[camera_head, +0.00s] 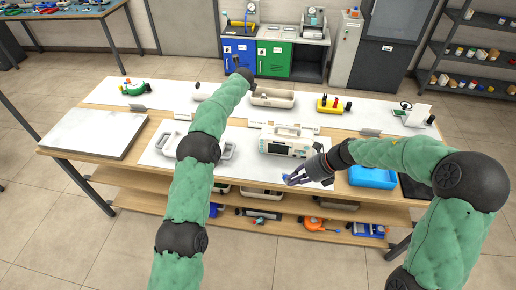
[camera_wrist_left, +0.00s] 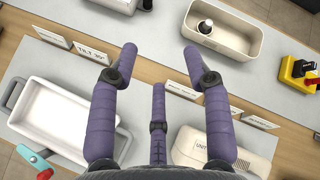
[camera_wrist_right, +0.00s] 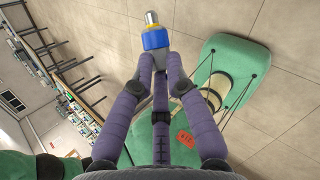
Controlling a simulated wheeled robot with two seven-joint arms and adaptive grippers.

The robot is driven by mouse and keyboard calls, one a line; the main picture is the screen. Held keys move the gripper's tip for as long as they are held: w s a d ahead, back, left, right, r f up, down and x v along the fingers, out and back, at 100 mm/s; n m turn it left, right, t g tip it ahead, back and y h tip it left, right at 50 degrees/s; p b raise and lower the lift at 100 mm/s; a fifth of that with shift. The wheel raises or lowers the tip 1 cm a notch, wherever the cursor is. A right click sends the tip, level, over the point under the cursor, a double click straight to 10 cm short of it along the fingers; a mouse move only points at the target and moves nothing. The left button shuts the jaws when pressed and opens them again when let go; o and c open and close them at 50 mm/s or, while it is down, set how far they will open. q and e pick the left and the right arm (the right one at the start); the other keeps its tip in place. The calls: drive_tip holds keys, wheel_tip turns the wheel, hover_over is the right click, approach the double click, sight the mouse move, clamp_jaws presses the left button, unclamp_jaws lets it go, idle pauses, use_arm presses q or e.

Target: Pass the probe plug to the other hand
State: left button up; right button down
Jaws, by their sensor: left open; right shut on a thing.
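The probe plug (camera_wrist_right: 155,38), blue with a yellow band and a metal tip, is held between the fingertips of my right gripper (camera_wrist_right: 155,68). In the head view the blue plug (camera_head: 287,180) shows at the tip of my right gripper (camera_head: 300,176), above the table's front edge, to the right of my left arm. My left gripper (camera_wrist_left: 158,50) is open and empty over the middle of the table. In the head view it is mostly hidden at the end of its arm, far from the plug.
A white monitor unit (camera_head: 278,148) stands behind the plug. A white handled tray (camera_head: 224,153) is partly hidden by my left arm. A blue tray (camera_head: 372,178) lies to the right, and a yellow block (camera_head: 330,109) stands farther back.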

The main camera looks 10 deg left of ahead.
use_arm(q)
drive_tip(key=w+d+r+m+t+h, duration=0.2)
drive_tip(key=w+d+r+t+h, duration=0.25)
drive_tip(key=d+r+h, duration=0.2)
drive_tip(key=s+d+m+h, duration=0.3)
drive_tip(key=s+d+h, duration=0.1)
drive_tip(key=d+h, duration=0.1)
drive_tip(key=m+g+h, duration=0.1)
drive_tip(key=g+h, duration=0.1)
drive_tip(key=g, duration=1.7)
approach(284, 175)
drive_tip(key=x, duration=0.8)
drive_tip(key=shift+d+f, duration=0.25)
drive_tip(key=shift+f, duration=0.1)
